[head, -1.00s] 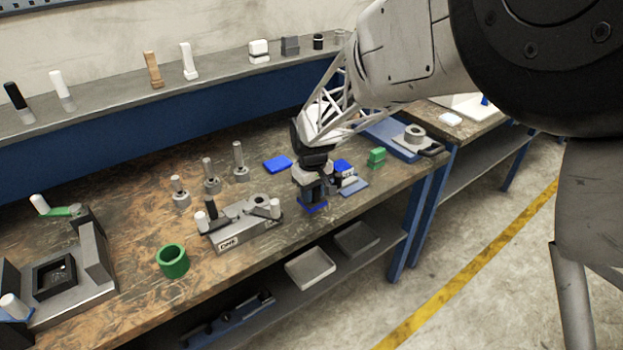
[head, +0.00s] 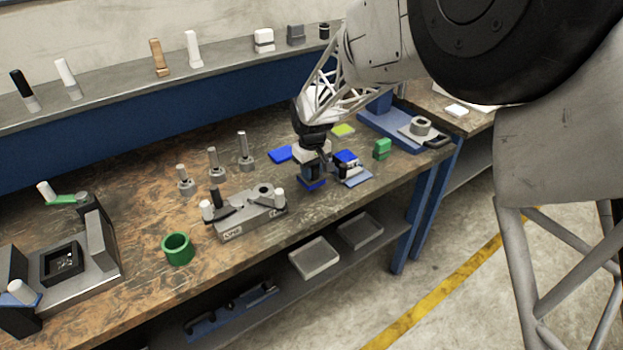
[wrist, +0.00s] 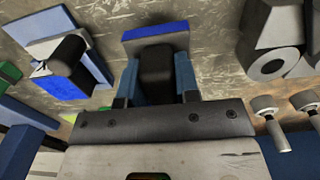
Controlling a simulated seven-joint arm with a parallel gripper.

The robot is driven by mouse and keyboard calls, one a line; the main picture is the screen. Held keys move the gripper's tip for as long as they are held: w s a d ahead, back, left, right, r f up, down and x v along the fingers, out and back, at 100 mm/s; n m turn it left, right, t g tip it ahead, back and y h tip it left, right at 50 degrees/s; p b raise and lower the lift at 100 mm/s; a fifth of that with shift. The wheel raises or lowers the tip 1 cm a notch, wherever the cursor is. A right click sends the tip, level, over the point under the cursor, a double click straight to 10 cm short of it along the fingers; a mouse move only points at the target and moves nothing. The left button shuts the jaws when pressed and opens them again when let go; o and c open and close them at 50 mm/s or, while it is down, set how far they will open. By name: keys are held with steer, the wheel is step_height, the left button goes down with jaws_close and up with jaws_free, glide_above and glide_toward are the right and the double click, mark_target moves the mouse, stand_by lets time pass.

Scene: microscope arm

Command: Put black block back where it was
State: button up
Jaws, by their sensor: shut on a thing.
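My gripper (wrist: 157,62) is shut on a black block (wrist: 156,75), which sits between its two blue fingers in the wrist view. A blue pad (wrist: 155,32) shows just beyond the block's far end. In the head view my gripper (head: 313,174) is low over the right part of the workbench, with the blue pad (head: 312,185) at its lower end. I cannot tell whether the block touches the pad or the bench. The fingers mostly hide the block in the head view.
A blue fixture with a black part (head: 346,162) stands close to the right of my gripper. A green block (head: 382,149) is further right. A grey fixture (head: 247,213) with handles is to the left. A flat blue piece (head: 281,154) lies behind. The bench front edge is near.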

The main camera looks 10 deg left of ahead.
steer(key=shift+w+f, duration=0.15)
steer(key=shift+f, duration=1.55)
steer(key=shift+f, duration=0.15)
steer(key=o, duration=0.9)
step_height(320, 180, up, 12)
steer(key=shift+r, duration=0.1)
